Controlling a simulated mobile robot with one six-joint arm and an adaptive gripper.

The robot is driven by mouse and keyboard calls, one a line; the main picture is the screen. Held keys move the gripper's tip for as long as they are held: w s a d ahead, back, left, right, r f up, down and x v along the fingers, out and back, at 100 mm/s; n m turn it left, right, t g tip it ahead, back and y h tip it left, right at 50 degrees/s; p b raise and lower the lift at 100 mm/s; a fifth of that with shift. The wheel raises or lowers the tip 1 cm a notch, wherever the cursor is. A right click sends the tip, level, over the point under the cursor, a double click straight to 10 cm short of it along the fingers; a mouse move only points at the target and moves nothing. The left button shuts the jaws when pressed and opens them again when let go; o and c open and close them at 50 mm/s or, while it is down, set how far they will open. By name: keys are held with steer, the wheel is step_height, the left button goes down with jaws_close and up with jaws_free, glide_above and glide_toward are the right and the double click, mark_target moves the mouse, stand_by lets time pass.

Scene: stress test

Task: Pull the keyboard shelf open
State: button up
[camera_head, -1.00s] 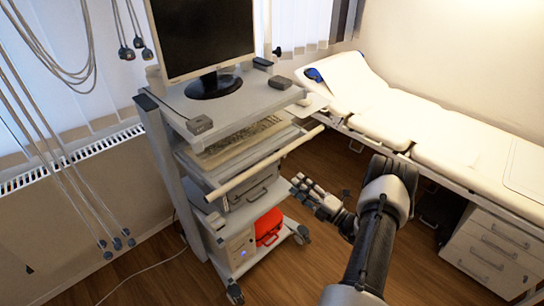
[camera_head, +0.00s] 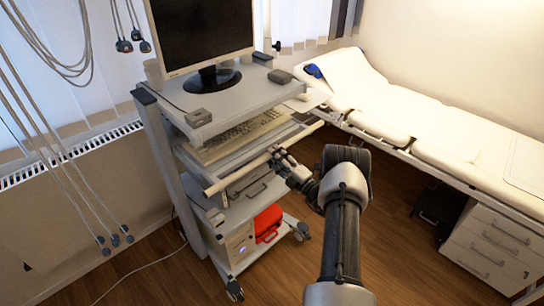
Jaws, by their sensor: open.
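The keyboard shelf (camera_head: 205,157) is a grey tray under the top of a wheeled cart, with a beige keyboard (camera_head: 240,133) lying on it. A pale round bar (camera_head: 235,175) runs along the shelf's front. My gripper (camera_head: 277,158) is open at the bar, right of its middle, with its fingers close to or around it. I cannot tell whether the fingers touch the bar. The gripper hides a short stretch of the bar.
A monitor (camera_head: 200,35) stands on the cart top (camera_head: 170,90). A red case (camera_head: 267,222) and a white computer (camera_head: 240,243) sit on the bottom shelf. A padded couch (camera_head: 440,125) with white drawers (camera_head: 490,250) is at right.

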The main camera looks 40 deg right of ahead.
steer(key=shift+x, duration=1.1)
jaws_close()
